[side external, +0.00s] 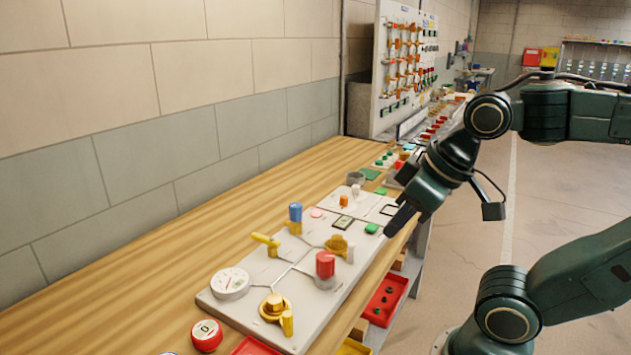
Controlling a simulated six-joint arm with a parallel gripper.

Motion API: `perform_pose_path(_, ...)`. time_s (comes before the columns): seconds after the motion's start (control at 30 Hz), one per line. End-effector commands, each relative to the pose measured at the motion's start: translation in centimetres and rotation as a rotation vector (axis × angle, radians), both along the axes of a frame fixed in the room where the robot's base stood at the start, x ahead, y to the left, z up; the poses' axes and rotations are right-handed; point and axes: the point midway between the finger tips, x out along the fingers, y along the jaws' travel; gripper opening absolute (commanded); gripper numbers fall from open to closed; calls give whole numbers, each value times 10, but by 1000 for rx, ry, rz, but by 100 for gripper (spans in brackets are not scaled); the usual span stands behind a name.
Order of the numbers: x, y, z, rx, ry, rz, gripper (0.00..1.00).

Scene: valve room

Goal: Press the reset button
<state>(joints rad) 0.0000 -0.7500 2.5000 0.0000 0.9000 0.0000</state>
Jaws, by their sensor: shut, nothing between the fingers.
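My gripper (393,228) points down and left at the right edge of the white valve panel (240,302). Its dark fingers are shut and empty. A small green button (371,229) sits on the panel just left of the fingertips. I cannot tell from this view whether they touch. A pale pink round button (316,213) lies farther left on the panel, and a red cylindrical knob (325,264) stands nearer the camera. No label reading reset is legible, so I cannot tell which one is the reset button.
The panel lies on a wooden bench (150,215) along a wall. A blue-topped valve (295,218), a yellow lever (265,241), a white gauge (230,283) and brass fittings (273,305) rise from it. A red bin (385,300) sits below the bench edge. Open floor lies right.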

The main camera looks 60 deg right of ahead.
Motion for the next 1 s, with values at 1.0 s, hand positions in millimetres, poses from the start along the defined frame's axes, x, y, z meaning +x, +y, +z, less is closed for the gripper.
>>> perform_pose_path(1.0, 12, -5, 0, 10, -7, -42, 0)
